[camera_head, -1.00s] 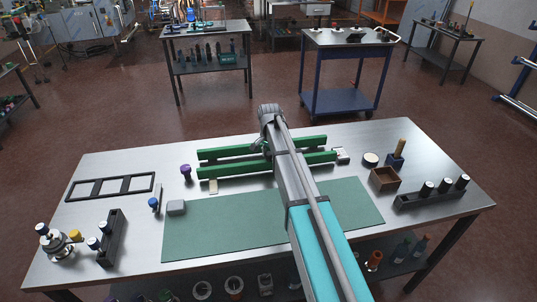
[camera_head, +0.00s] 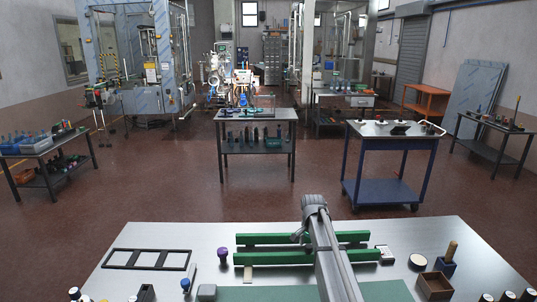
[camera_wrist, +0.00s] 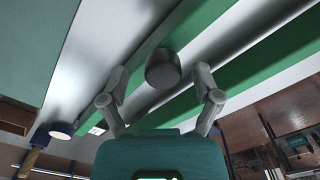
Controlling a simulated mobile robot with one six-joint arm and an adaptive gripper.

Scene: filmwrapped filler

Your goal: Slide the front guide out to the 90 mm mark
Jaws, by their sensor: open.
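Two parallel green guides lie on the bench in the head view, the rear one (camera_head: 262,239) and the front one (camera_head: 270,258). My arm crosses over both and hides their middle. In the wrist view the front guide (camera_wrist: 112,82) runs diagonally on the mat side, and the rear guide (camera_wrist: 262,62) lies to its right. A dark round knob (camera_wrist: 163,70) stands between my open fingers, apart from both, at the front guide's edge. My gripper (camera_wrist: 162,72) is empty. I cannot make out a scale or a 90 mm mark.
A green mat (camera_head: 385,291) lies in front of the guides. A pale block (camera_head: 385,255) is at their right end, a purple knob (camera_head: 222,254) at the left. A black frame (camera_head: 148,259) lies further left; a brown box (camera_head: 436,286) is at right.

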